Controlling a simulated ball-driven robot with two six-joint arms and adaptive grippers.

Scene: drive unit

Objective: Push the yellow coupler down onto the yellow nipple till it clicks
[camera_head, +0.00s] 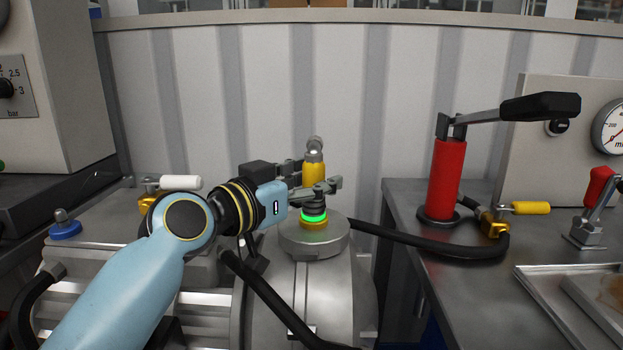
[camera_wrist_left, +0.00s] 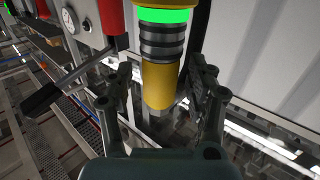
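The yellow coupler (camera_head: 313,172) stands upright above the round grey cap, with a grey metal fitting on top. A dark ridged sleeve joins its lower end to a lit green ring (camera_head: 313,217) over the yellow nipple base (camera_head: 313,226). I see no gap between sleeve and ring. In the left wrist view the picture is upside down, with the coupler's yellow body (camera_wrist_left: 160,85) below the green ring. My left gripper (camera_head: 322,187) is around the coupler; its fingers (camera_wrist_left: 163,85) stand on both sides with small gaps, so it looks open. My right gripper is not in view.
A red hand pump (camera_head: 443,180) with a black-handled lever stands on the right bench. A black hose (camera_head: 430,240) runs from it towards the machine. A white-handled valve (camera_head: 178,184) sits at left, and a metal tray (camera_head: 545,300) lies at front right.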

